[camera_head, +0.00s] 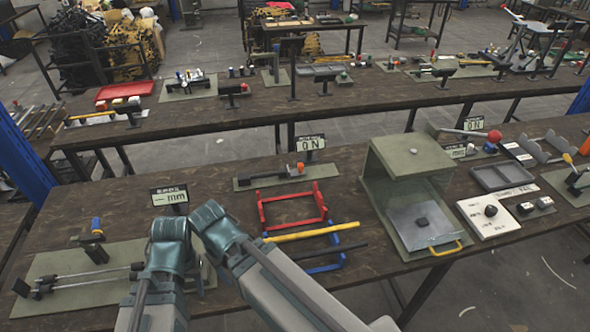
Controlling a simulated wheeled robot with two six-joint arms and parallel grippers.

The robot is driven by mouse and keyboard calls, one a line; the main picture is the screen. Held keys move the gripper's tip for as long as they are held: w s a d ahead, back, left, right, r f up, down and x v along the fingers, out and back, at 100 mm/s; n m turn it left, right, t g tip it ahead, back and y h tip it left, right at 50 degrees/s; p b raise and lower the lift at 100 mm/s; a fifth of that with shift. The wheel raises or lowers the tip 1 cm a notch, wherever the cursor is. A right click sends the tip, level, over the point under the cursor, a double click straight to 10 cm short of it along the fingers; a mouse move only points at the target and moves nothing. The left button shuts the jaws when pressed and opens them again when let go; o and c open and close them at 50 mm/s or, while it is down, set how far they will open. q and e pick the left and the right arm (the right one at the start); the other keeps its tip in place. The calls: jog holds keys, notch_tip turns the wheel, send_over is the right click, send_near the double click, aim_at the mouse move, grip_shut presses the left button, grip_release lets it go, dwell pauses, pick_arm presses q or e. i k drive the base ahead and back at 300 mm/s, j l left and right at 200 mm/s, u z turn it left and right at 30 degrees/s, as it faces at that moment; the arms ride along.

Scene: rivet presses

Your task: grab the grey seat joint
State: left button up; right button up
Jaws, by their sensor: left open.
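I cannot single out a grey seat joint with certainty. Left of my arm links, a slide fixture with metal rods (90,278) lies on a green plate (60,262). My left gripper (172,240) is over the front table, close to that fixture and apart from the box. It is open; its fingertips are hard to make out and nothing shows held. My arm links hide part of the fixture and table. No right gripper can be made out.
A red frame (292,207), a yellow bar (312,232) and a blue frame (325,265) lie right of my arm. A sign (169,195) stands behind it. Another sign (311,142) stands farther back. A grey tray (502,176) and white panel (500,215) lie at right.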

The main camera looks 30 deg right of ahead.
aim_at(544, 202)
jog(key=z, duration=2.65)
jog(key=i+l+z, duration=0.35)
jog(key=i, duration=0.45)
jog(key=i+z, duration=0.3)
jog(key=i, duration=0.5)
